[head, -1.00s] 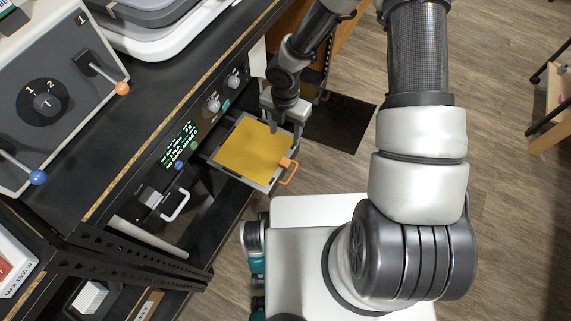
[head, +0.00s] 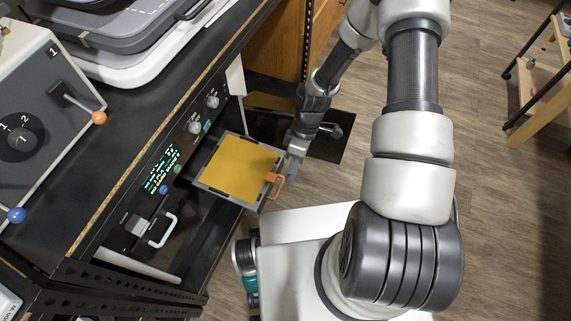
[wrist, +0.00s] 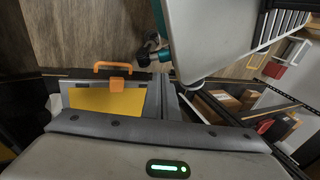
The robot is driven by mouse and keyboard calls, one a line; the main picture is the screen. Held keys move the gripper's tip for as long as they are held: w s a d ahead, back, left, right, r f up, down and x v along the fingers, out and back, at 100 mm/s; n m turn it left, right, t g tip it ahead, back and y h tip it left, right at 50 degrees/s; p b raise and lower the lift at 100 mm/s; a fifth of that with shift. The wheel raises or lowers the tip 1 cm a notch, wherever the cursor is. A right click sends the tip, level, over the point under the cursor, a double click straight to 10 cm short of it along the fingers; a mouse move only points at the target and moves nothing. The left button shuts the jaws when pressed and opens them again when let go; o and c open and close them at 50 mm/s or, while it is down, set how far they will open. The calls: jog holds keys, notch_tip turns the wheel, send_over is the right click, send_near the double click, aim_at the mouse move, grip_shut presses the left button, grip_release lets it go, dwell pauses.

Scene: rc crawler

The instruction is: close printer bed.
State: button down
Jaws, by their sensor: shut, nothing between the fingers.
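The printer bed (head: 240,171) is a grey-edged plate with a yellow-orange surface. It sticks out from the printer front (head: 165,172) below the black bench in the head view. An orange handle (head: 273,183) is on its outer edge. My gripper (head: 291,177) is shut and empty, just outside the bed at the right of the handle; I cannot tell whether it touches it. In the wrist view the bed's yellow surface (wrist: 108,101) and orange handle (wrist: 115,76) show at the left, partly hidden by my gripper's body.
The printer front has knobs (head: 203,111), a lit display and small buttons. A white handle (head: 163,230) is further down the front. Wood floor is clear to the right; a wooden cart (head: 540,95) stands far right.

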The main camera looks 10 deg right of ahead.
jog(key=w+d+f+n+t+y, duration=0.3)
jog(key=d+f+n+t, duration=0.15)
jog(key=n, duration=1.35)
jog(key=w+d+f+n+t+y, duration=0.35)
jog(key=d+n, duration=0.25)
jog(key=n, duration=1.1)
jog(key=b, duration=0.3)
send_near(280, 163)
jog(key=shift+t+h, duration=0.3)
jog(key=shift+h, duration=0.15)
jog(key=x, duration=0.5)
jog(key=shift+s+f, duration=0.25)
jog(key=shift+f, duration=0.15)
jog(key=shift+w+a, duration=0.35)
jog(key=shift+a, duration=0.2)
